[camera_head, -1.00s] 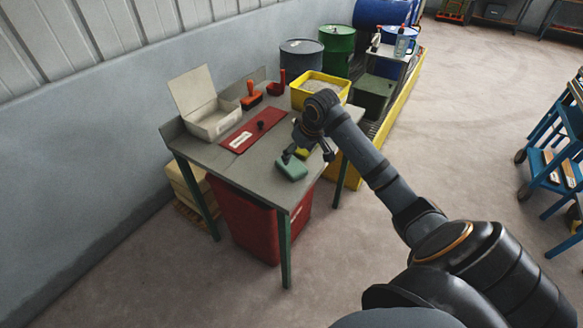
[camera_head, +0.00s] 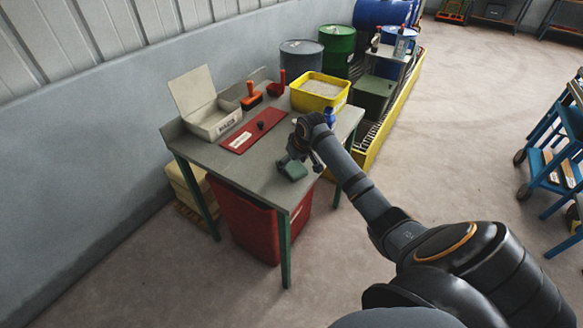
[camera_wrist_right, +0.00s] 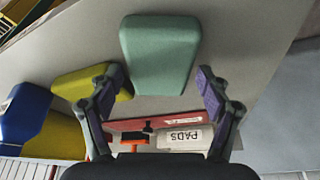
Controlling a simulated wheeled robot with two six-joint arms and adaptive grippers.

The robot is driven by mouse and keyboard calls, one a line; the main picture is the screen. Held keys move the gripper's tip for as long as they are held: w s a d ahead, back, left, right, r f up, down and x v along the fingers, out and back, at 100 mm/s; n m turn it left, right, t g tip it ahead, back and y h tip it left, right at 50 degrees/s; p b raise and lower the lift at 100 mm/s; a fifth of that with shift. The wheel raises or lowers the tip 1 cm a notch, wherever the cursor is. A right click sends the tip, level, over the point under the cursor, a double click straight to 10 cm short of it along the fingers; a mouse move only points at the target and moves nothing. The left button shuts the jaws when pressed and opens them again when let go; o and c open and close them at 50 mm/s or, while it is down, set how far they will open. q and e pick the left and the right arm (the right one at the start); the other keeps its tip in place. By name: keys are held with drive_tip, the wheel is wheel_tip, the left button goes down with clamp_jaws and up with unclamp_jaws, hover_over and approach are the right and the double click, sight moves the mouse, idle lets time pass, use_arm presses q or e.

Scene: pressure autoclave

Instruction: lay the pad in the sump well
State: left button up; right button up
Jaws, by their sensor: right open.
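A green pad-like block (camera_head: 293,170) lies near the front right edge of the grey table. In the right wrist view the green block (camera_wrist_right: 160,52) sits ahead of and partly between the fingers. My right gripper (camera_head: 303,161) is open just at the block, and the wrist view shows its fingers (camera_wrist_right: 160,80) apart with no grip on it. A smaller yellow block (camera_wrist_right: 88,82) lies beside it, behind the left finger in that view. A white box marked PADS (camera_head: 214,122) stands open on the table. I cannot make out the sump well for certain. My left gripper is not in view.
A red plate with a black knob (camera_head: 258,128), a yellow tub (camera_head: 322,88) and a blue bottle (camera_head: 330,116) are on the table. A yellow-edged grated platform (camera_head: 378,137) with drums stands behind, right. Open floor (camera_head: 440,170) lies to the right.

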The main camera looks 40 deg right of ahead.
drive_tip(key=shift+w+f, duration=0.1)
drive_tip(key=shift+f, duration=0.1)
drive_tip(key=c, duration=0.8)
drive_tip(key=shift+r, duration=0.1)
drive_tip(key=shift+r, duration=0.55)
drive_tip(key=s+r, duration=0.1)
drive_tip(key=r, duration=0.1)
drive_tip(key=s+a+r, duration=0.1)
drive_tip(key=r, duration=0.2)
drive_tip(key=s+a+r, duration=0.1)
drive_tip(key=s+r, duration=0.1)
drive_tip(key=shift+a+r, duration=0.2)
drive_tip(key=s+a+r, duration=0.4)
drive_tip(key=s+a, duration=0.1)
drive_tip(key=s, duration=0.3)
drive_tip(key=shift+r, duration=0.2)
